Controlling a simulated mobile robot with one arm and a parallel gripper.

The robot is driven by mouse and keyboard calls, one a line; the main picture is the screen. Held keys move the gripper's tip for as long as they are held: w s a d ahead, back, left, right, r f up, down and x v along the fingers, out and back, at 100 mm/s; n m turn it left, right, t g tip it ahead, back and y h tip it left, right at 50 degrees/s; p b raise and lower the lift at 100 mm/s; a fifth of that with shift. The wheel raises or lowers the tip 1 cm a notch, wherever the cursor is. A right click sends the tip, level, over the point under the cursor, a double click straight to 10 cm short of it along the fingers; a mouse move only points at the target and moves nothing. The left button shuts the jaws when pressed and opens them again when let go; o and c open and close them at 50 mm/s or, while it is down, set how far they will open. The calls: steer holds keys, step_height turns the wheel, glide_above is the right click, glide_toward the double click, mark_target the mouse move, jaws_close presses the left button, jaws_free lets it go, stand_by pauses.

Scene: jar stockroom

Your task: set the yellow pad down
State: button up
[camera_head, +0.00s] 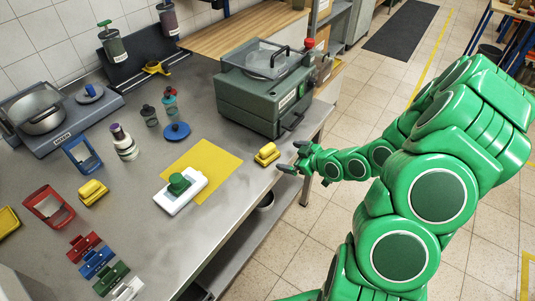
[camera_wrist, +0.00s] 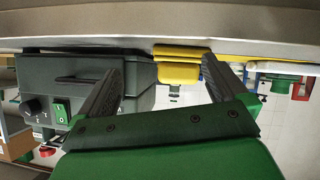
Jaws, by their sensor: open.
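A yellow pad (camera_head: 267,154), blocky with a stepped top, rests on the grey steel table near its right edge. A similar yellow block (camera_head: 92,192) lies farther left on the table. My gripper (camera_head: 294,157) is open and empty just right of the pad, at the table's edge, its fingers pointing towards it. In the wrist view, which looks upside down, the yellow pad (camera_wrist: 178,66) shows beyond and between the two dark fingers, apart from them.
A grey-green machine (camera_head: 262,88) stands behind the pad. A flat yellow mat (camera_head: 214,158) with a white holder (camera_head: 181,192) and green knob lies left of it. A blue disc (camera_head: 176,131) and several jars stand farther back. Bare table surrounds the pad.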

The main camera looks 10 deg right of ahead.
steer(key=s+d+r+m+g+h, duration=0.3)
steer(key=s+r+g+h, duration=0.1)
steer(key=s+r, duration=0.3)
steer(key=s+d+r+m+g+h, duration=0.2)
steer(key=s+r+g+h, duration=0.15)
steer(key=s+r, duration=0.4)
steer(key=s+a+r+m+g, duration=0.1)
steer(key=s+a+r+m, duration=0.15)
steer(key=s, duration=0.55)
steer(key=s+a+r+m+g, duration=0.1)
steer(key=s+a+r+g, duration=0.1)
steer(key=s+a+r, duration=0.35)
steer(key=s+a+r+m+g, duration=0.1)
steer(key=s+a+r+m, duration=0.1)
steer(key=s, duration=0.7)
steer(key=n+t+y, duration=0.3)
steer(key=n+t, duration=0.2)
steer(key=n, duration=0.2)
glide_above(269, 148)
steer(key=s+d, duration=0.2)
steer(key=f, duration=1.8)
steer(key=shift+a+f, duration=0.2)
steer(key=shift+f, duration=0.05)
steer(key=shift+w+f+t, duration=0.1)
steer(key=shift+f+t, duration=0.15)
steer(key=shift+x, duration=3.8)
steer(key=shift+a, duration=0.1)
